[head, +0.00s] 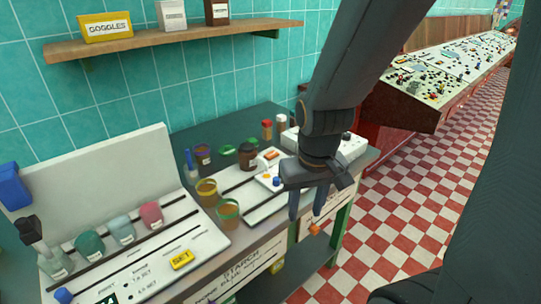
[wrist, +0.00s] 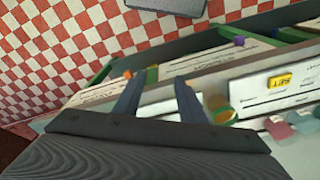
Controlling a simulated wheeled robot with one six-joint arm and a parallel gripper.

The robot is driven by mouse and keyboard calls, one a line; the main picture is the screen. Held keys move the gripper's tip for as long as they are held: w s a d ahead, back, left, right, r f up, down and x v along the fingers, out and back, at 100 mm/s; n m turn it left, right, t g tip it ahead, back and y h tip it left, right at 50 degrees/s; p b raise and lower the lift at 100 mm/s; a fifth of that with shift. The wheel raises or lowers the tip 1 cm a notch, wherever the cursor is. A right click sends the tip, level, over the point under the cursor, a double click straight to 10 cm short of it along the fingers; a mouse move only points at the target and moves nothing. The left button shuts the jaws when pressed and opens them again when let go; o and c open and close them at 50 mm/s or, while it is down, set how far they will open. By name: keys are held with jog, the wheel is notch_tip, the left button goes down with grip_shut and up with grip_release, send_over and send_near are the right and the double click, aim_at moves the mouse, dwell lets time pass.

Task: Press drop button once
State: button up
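No label reading "drop" is legible in either view, so I cannot tell which control is the drop button. A yellow button marked SET (head: 181,260) sits on the white panel at the left; it also shows in the wrist view (wrist: 280,80). A small orange piece (head: 314,229) shows at the bench's front edge, just below my gripper, and in the wrist view (wrist: 127,74) near the left finger. My gripper (head: 306,213) points down in front of the bench's right part, fingers apart and empty. Its fingers also show in the wrist view (wrist: 160,82). My arm hides part of the bench's right end.
Several jars, such as a brown one (head: 247,156), stand on the bench. A white panel (head: 120,250) with coloured cups fills its left. A wooden shelf (head: 180,38) hangs above. A long counter (head: 440,85) stands at the right; the checkered floor (head: 400,215) between is clear.

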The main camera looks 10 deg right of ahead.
grip_shut()
dwell(1.6)
